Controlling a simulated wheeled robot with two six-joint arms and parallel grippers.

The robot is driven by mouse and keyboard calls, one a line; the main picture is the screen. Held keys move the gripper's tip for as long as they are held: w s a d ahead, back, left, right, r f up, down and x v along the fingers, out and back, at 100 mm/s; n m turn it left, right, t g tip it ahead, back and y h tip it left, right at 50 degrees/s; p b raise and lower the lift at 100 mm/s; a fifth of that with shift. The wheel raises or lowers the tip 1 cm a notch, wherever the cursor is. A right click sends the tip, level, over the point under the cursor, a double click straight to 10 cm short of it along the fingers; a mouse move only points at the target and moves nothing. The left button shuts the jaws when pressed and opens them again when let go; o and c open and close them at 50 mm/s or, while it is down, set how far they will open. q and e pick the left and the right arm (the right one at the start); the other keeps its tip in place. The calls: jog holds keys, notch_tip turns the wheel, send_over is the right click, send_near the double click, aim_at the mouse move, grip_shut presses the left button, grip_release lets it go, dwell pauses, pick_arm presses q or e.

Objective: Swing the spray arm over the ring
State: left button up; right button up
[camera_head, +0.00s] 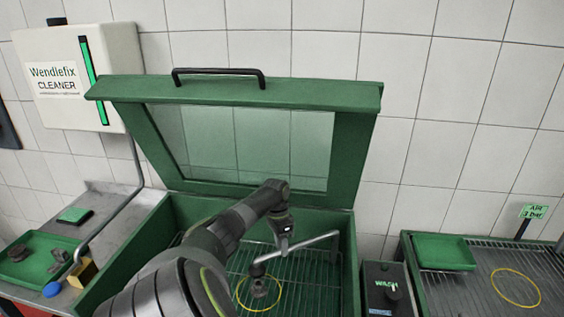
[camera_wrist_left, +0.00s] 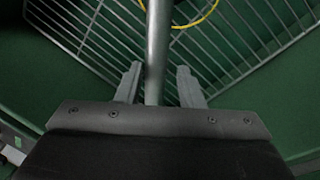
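The spray arm (camera_head: 300,246) is a thin grey rod inside the green wash cabinet. It runs from the cabinet's right side to a nozzle (camera_head: 258,270) at its left end. The yellow ring (camera_head: 241,303) lies on the wire rack below, with a small dark part (camera_head: 259,289) that appears to be inside it. My left gripper (camera_head: 284,246) is at the rod's middle. In the left wrist view the rod (camera_wrist_left: 157,50) passes between its two fingers (camera_wrist_left: 158,85), with a gap on each side, so it is open. Part of the ring (camera_wrist_left: 203,17) shows beyond. My right gripper is out of view.
The cabinet's glass lid (camera_head: 240,91) stands open at the back. A wash control box (camera_head: 387,290) is to the right, then a grated bench with a green tray (camera_head: 444,252) and another yellow ring (camera_head: 516,287). A left tray (camera_head: 30,268) holds dark parts.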

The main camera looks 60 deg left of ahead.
pick_arm(q)
jog(key=shift+o, duration=0.6)
jog(key=shift+f, duration=0.15)
jog(key=shift+r, duration=0.3)
notch_tip(320, 180, up, 7)
jog(key=a+b, duration=0.1)
jog(key=shift+a+b, duration=0.2)
jog(key=shift+b, duration=0.1)
jog(key=shift+d+f, duration=0.1)
jog(key=shift+f, duration=0.1)
